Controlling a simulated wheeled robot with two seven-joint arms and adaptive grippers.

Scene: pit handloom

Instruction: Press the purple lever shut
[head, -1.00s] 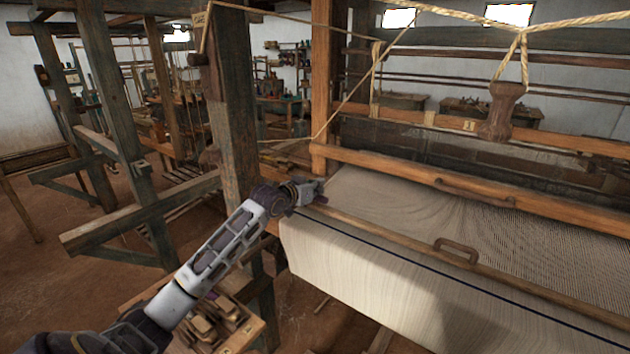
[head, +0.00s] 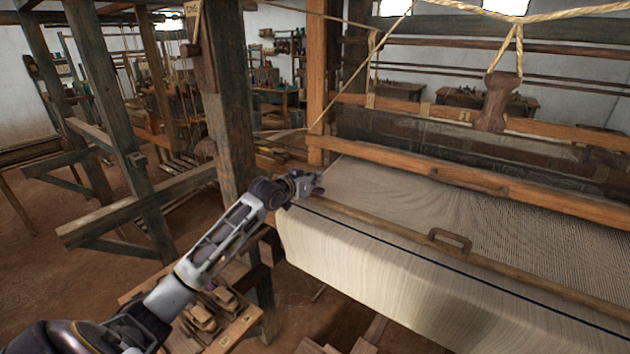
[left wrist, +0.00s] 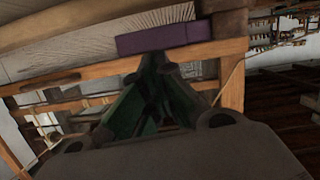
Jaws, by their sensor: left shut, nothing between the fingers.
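The purple lever (left wrist: 165,38) shows in the left wrist view as a flat, dull purple bar lying across the picture, in front of the loom's wooden beam. My left gripper (left wrist: 165,66) is shut and empty. Its fingertips appear just below the lever in that view; I cannot tell whether they touch it. In the head view my left gripper (head: 312,184) is at the left end of the loom's front, by the corner of the cloth. I cannot make out the lever there; the gripper may hide it. My right gripper is not in view.
The pale cloth (head: 400,262) hangs over the loom's front beam. A wooden handle (head: 450,240) stands up from the bar across it. A thick dark post (head: 228,110) rises left of my gripper. A low bench (head: 240,325) with wooden pieces lies below my arm.

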